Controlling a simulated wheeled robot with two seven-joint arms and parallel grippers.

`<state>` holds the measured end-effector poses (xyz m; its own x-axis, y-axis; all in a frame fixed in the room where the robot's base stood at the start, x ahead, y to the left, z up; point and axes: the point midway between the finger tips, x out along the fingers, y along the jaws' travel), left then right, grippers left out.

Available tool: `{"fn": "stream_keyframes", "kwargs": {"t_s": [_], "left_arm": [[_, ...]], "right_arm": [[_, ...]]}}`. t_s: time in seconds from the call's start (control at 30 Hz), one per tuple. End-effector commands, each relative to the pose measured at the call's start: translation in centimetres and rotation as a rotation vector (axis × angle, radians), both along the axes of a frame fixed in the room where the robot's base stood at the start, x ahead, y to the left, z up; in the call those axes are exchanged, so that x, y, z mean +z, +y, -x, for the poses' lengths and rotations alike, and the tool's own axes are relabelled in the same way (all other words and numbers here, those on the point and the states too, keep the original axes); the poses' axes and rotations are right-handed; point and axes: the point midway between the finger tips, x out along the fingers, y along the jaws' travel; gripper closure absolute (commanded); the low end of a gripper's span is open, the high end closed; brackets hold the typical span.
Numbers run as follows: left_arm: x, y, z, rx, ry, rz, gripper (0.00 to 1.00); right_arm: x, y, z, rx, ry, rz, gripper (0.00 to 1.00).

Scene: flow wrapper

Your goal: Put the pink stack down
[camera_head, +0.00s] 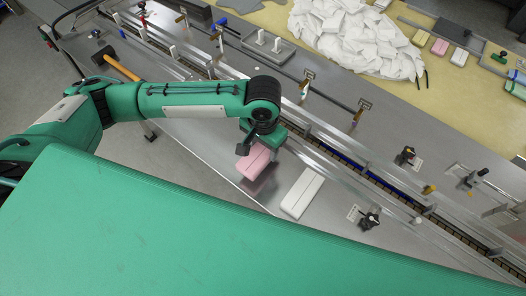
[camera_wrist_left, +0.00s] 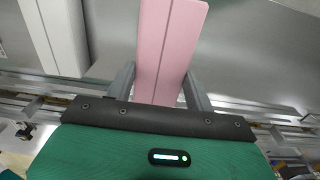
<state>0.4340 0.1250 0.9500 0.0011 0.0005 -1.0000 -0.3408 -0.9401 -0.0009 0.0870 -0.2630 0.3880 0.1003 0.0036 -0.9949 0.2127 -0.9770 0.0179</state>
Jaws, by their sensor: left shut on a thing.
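The pink stack (camera_head: 253,162) is a long light-pink block with a seam along its length, below my left gripper in the head view. My left gripper (camera_head: 258,148) is shut on it. In the left wrist view the pink stack (camera_wrist_left: 168,45) lies between the two grey fingers of the left gripper (camera_wrist_left: 160,85). It is close to the grey metal surface (camera_head: 215,145); I cannot tell whether it touches. My right gripper is not in view.
A white stack (camera_head: 301,193) lies just right of the pink one, with a narrow gap. A conveyor with clear rails (camera_head: 340,165) runs diagonally behind. An orange-handled hammer (camera_head: 122,67) lies at the left. A heap of white packs (camera_head: 360,38) is at the back.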

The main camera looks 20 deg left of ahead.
Motion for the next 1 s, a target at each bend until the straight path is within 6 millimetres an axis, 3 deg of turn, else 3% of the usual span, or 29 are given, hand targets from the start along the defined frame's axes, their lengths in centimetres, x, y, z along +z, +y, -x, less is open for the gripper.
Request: {"fn": "stream_keyframes", "kwargs": {"t_s": [0.3,0.67,0.7,0.8,1.0], "left_arm": [[-3.9,0.0,0.1,0.001,0.002,-0.002,0.68],[-4.4,0.0,0.1,0.000,0.001,0.001,0.68],[-4.5,0.0,0.0,0.000,0.000,0.001,0.43],[-4.5,0.0,0.0,0.000,0.000,0.001,0.25],[-4.4,0.0,0.0,0.000,0.000,0.000,0.25]], "right_arm": [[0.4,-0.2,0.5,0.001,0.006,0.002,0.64],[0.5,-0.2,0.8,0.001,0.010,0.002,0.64],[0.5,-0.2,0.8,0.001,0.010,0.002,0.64],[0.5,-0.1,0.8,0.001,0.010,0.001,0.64],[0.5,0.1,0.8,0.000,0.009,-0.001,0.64]]}}
